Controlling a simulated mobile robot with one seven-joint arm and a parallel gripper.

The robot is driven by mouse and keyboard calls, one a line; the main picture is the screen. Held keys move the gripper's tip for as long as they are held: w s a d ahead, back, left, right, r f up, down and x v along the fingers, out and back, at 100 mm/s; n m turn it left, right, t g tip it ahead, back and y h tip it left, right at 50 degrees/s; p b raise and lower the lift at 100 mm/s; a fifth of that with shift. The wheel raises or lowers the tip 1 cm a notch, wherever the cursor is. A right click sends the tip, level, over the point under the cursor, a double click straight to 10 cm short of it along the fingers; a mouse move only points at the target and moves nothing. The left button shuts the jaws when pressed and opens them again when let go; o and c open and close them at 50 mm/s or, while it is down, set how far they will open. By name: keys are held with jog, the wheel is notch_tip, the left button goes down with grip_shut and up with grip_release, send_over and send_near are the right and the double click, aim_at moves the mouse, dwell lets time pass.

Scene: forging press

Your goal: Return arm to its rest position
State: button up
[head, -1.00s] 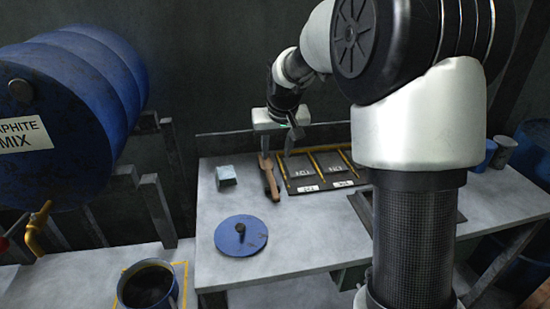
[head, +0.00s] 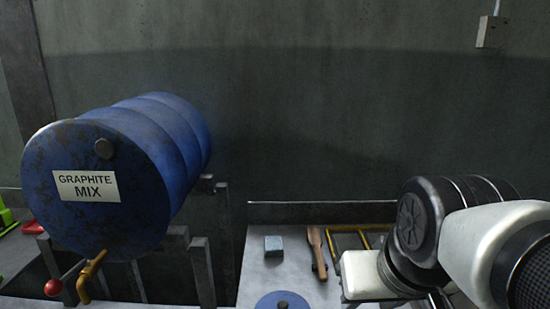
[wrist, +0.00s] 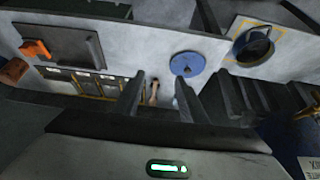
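My arm is folded low at the right of the head view, with its dark joint and white links filling the lower right corner. In the wrist view my gripper (wrist: 159,82) shows two dark fingers standing apart, with nothing held between them. The bench lies beyond the fingers, and a brown wooden-handled tool (wrist: 153,92) shows through the gap. In the head view the fingers cannot be made out clearly.
The bench holds a grey-blue block (head: 273,245), wooden tool (head: 316,252), blue lid (head: 283,300) and divided tray (wrist: 95,85). A bucket (wrist: 253,45) sits in a yellow square.

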notch_tip(320, 180, up, 13)
jog(key=s+p, duration=0.1)
jog(key=p, duration=1.2)
jog(key=shift+s+f, duration=0.15)
jog(key=shift+s, duration=0.2)
